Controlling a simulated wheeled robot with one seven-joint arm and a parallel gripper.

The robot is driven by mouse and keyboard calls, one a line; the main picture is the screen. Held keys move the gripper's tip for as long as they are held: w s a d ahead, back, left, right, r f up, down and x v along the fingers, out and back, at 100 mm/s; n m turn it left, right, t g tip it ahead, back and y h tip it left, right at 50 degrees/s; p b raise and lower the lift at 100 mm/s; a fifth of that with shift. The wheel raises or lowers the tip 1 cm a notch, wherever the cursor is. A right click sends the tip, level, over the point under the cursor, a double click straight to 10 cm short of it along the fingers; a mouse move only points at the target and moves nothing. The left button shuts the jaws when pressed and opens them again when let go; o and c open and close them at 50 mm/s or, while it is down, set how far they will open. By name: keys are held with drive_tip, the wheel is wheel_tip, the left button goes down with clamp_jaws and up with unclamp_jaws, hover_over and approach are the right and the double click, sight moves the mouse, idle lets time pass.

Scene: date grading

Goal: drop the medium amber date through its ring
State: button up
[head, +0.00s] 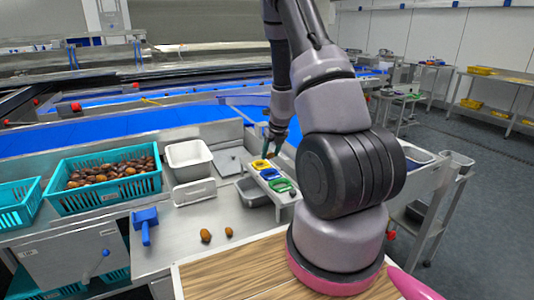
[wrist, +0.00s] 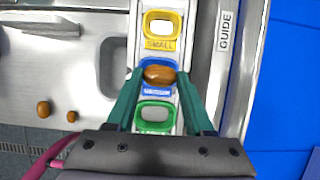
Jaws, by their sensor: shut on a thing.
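My gripper (wrist: 159,75) is shut on an amber-brown date (wrist: 158,74), held crosswise between its two green fingers. In the wrist view the date lies over the blue ring (wrist: 146,64), whose label is partly covered and hard to read. The date hides most of that ring's opening. In the head view my gripper (head: 272,149) is above the ring plate, near the yellow ring (head: 261,164) and blue ring (head: 270,173); the date cannot be made out there. How high it is above the ring is hard to tell.
The green ring (wrist: 155,115) and the yellow ring labelled SMALL (wrist: 162,25) flank the blue one. A raised edge marked GUIDE (wrist: 225,30) runs beside them. Two loose dates (head: 206,235) lie on the steel bench, near a blue scoop (head: 145,222) and a teal crate (head: 108,198) of dates.

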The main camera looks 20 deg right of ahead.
drive_tip(key=shift+f, duration=2.25)
drive_tip(key=o, duration=0.9)
drive_tip(key=shift+r, duration=3)
